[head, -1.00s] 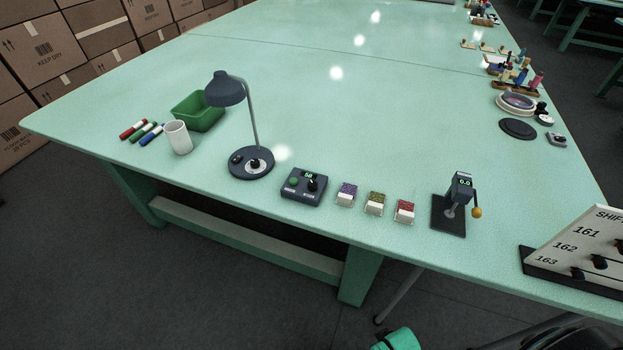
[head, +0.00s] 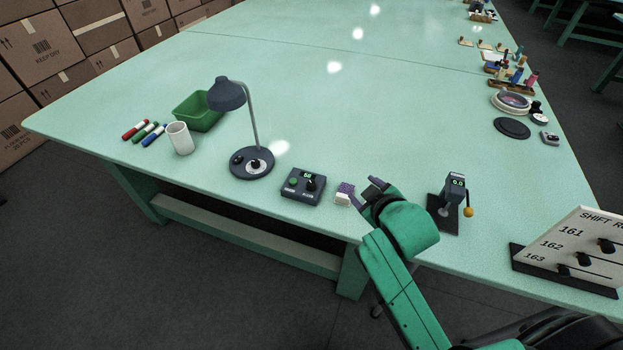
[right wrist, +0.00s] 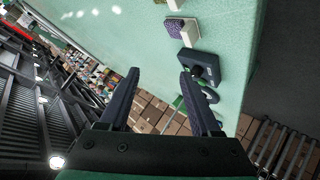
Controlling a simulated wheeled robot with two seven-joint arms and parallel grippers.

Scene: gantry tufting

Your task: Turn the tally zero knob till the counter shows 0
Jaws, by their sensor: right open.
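The dark counter box (head: 303,186) stands near the table's front edge. Its small green display (head: 308,175) seems to read 50. A green button (head: 293,182) is on its left and a black knob (head: 312,185) on its right. The box also shows in the right wrist view (right wrist: 208,62), right of centre, with its knob (right wrist: 196,70) close by my right fingers in the picture. My right gripper (head: 365,188) is open and empty, to the right of the box and apart from it, over the sample blocks. My left gripper is not in view.
A dark desk lamp (head: 251,165) stands left of the box. A purple-topped block (head: 345,190) lies right of it; my right arm hides the other blocks. The table behind the box is clear.

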